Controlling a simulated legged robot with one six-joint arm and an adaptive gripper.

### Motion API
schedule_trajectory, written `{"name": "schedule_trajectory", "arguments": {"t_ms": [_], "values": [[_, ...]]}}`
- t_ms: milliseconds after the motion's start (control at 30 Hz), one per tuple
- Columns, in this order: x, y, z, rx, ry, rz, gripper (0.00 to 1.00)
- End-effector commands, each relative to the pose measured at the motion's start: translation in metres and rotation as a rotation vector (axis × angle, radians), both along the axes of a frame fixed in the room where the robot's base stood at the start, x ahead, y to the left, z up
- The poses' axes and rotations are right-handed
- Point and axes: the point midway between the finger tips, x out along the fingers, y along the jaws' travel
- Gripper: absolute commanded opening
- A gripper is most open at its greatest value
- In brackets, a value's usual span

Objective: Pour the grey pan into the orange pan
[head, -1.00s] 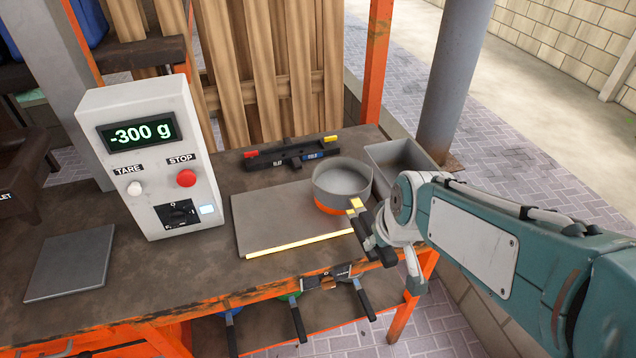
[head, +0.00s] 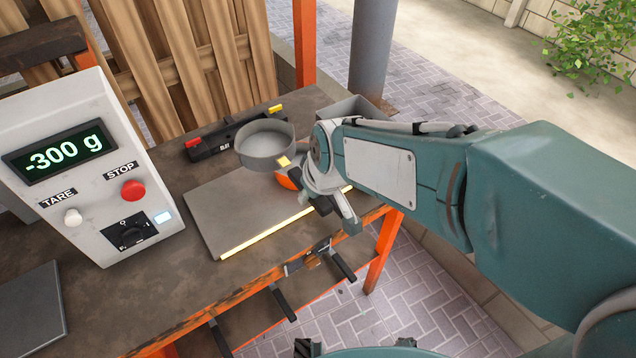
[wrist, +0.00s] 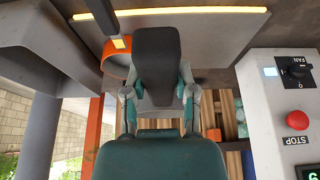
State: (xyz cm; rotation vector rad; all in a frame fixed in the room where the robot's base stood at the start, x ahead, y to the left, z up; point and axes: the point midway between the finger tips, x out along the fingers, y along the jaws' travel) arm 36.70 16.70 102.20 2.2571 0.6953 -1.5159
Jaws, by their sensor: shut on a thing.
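The round grey pan (head: 265,148) is in the head view, above and to the left of the orange pan (head: 288,180). It looks near level, and what is in it is not clear. The orange pan is mostly hidden by the grey pan and my gripper. It also shows in the wrist view (wrist: 112,62), with a dark handle (wrist: 103,15) and a yellow piece at its root. My gripper (head: 320,188) is at the right of both pans. In the wrist view it is shut on a dark handle (wrist: 155,60), which I take for the grey pan's.
The flat grey plate (head: 235,210) with a yellow front strip lies around the pans. The scale box (head: 90,165) at left reads -300 g. A black bar (head: 225,135) with coloured ends lies behind. A grey tray (head: 352,108) stands at the back right.

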Motion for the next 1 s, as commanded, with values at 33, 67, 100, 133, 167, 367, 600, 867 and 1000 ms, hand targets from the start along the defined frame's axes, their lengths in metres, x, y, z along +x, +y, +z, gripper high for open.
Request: {"name": "schedule_trajectory", "arguments": {"t_ms": [33, 67, 100, 133, 167, 367, 600, 867, 1000], "values": [[0.001, -0.001, -0.001, 0.003, -0.002, -0.003, 0.0], [0.0, -0.002, -0.002, 0.003, -0.002, -0.003, 0.0], [0.0, -0.003, -0.003, 0.004, -0.001, -0.003, 0.0], [0.0, -0.004, -0.004, 0.005, -0.001, -0.004, 0.0], [0.0, -0.005, -0.005, 0.005, -0.001, -0.003, 0.0], [0.0, -0.005, -0.011, 0.005, -0.001, -0.003, 0.0], [0.001, -0.001, -0.02, 0.002, -0.002, -0.003, 0.0], [0.001, -0.005, -0.023, 0.041, 0.028, -0.011, 0.0], [0.002, -0.006, -0.019, 0.104, 0.064, -0.009, 0.0]]}}
